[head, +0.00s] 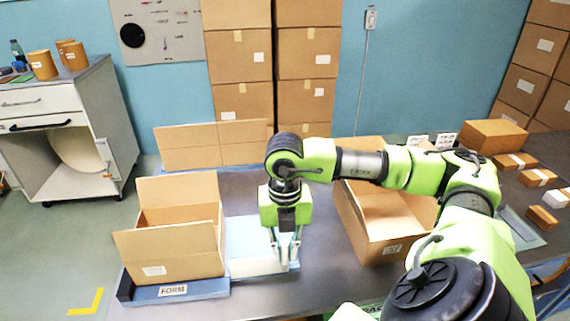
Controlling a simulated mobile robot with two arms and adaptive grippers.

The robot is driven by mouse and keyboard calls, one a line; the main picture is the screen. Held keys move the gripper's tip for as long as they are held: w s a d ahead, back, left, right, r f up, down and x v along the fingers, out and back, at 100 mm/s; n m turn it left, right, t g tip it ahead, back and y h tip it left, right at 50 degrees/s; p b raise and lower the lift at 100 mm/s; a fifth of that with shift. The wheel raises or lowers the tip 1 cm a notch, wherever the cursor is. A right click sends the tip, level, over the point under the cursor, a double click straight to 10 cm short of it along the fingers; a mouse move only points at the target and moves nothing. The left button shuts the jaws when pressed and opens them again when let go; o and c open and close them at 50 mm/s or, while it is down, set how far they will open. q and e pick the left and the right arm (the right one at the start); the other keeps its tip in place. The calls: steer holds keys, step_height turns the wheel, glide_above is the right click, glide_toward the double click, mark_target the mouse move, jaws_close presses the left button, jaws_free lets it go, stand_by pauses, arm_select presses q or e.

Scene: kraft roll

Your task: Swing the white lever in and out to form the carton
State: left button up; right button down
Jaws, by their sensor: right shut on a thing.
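An open brown carton (180,240) with flaps raised stands on the blue base marked FORM (174,292), at the left end of the table. The white lever (252,245) shows as a pale, flat piece just right of the carton. My right gripper (285,262) points down at the right end of the white lever and is shut on it. Its fingers hide part of that end. My left gripper is not in view.
A larger open carton (385,225) stands on the grey table (320,240), behind and right of my right gripper. Flat cardboard (212,145) stands at the table's back edge. Small boxes (536,178) lie at the right. Bare table shows in front of the gripper.

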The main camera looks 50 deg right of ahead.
steer(key=c, duration=2)
jaws_free()
steer(key=shift+o, duration=0.2)
steer(key=shift+a, duration=0.1)
steer(key=shift+r, duration=0.1)
step_height(320, 180, up, 12)
steer(key=shift+f, duration=0.1)
steer(key=shift+s, duration=0.1)
